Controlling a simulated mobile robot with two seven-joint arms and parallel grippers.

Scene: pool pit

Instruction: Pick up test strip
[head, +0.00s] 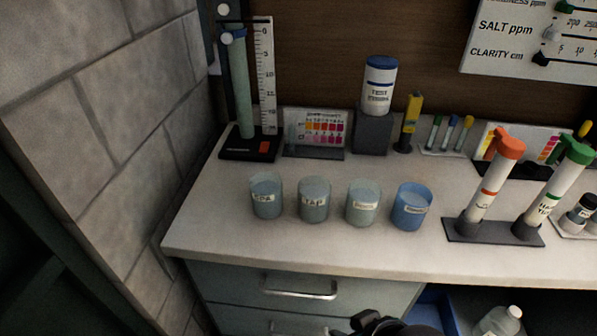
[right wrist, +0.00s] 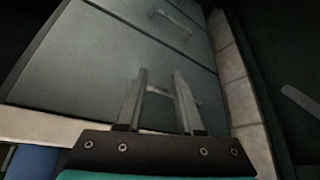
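A white bottle with a blue cap, labelled TEST and a second blurred word, (head: 380,84) stands upright on a dark grey block (head: 372,133) at the back of the counter. No loose strip can be made out; the bottle's inside is hidden. My right gripper (right wrist: 160,74) is open and empty in the right wrist view, in front of the grey drawer fronts (right wrist: 110,50). In the head view only a dark part of my arm shows at the bottom edge, well below and apart from the bottle. My left gripper is not in view.
Several labelled cups, including a blue one (head: 411,207), stand in a row on the white counter (head: 225,225). Orange-capped (head: 492,180) and green-capped tubes stand at right. A colour chart (head: 318,129) and ruler stand (head: 265,75) are at back left. Drawers (head: 300,288) lie below.

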